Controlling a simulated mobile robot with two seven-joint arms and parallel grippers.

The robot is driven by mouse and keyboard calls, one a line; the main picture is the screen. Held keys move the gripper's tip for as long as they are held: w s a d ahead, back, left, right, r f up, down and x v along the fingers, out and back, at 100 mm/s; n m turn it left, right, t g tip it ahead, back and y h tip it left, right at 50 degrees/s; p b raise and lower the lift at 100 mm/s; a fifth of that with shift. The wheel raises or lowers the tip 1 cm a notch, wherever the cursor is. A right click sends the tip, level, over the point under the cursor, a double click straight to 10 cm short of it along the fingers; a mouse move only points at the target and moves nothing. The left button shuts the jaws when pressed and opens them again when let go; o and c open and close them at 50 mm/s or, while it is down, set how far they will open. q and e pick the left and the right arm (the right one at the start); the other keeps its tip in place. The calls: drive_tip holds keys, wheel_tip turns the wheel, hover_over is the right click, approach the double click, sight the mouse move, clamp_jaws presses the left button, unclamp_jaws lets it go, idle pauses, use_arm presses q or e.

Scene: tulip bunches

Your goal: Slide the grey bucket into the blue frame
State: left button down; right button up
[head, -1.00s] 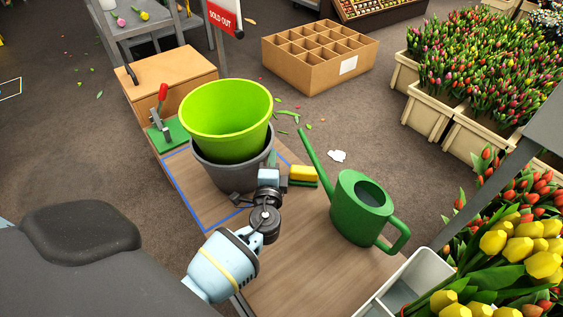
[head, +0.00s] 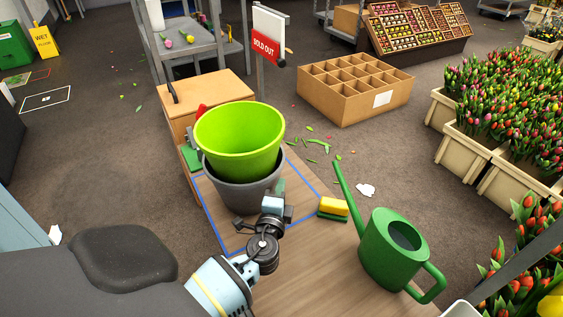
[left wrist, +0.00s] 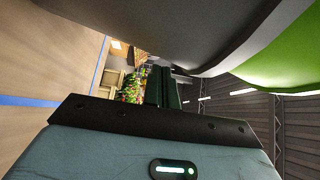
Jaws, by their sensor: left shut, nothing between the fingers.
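The grey bucket (head: 240,193) stands upright on the wooden bench, with a lime green bucket (head: 238,145) nested in its top. The blue frame (head: 214,226) is a taped outline on the bench. The bucket stands over its back left part and hides its far side, so I cannot tell if the whole base is inside. My left gripper (head: 274,203) is shut and empty at the bucket's front right side, touching or very close. In the left wrist view the grey bucket (left wrist: 190,30) looms right beside the shut fingers (left wrist: 164,88). My right gripper is not in view.
A yellow and green sponge (head: 333,208) lies by the frame's right edge. A green watering can (head: 388,250) stands at the front right. A wooden box (head: 210,92) and a partly hidden green device (head: 190,156) are behind the bucket. Bare bench lies in front.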

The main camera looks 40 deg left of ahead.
use_arm(q)
drive_tip(key=v, duration=0.5)
drive_tip(key=shift+s+d, duration=0.2)
drive_tip(key=shift+s, duration=0.15)
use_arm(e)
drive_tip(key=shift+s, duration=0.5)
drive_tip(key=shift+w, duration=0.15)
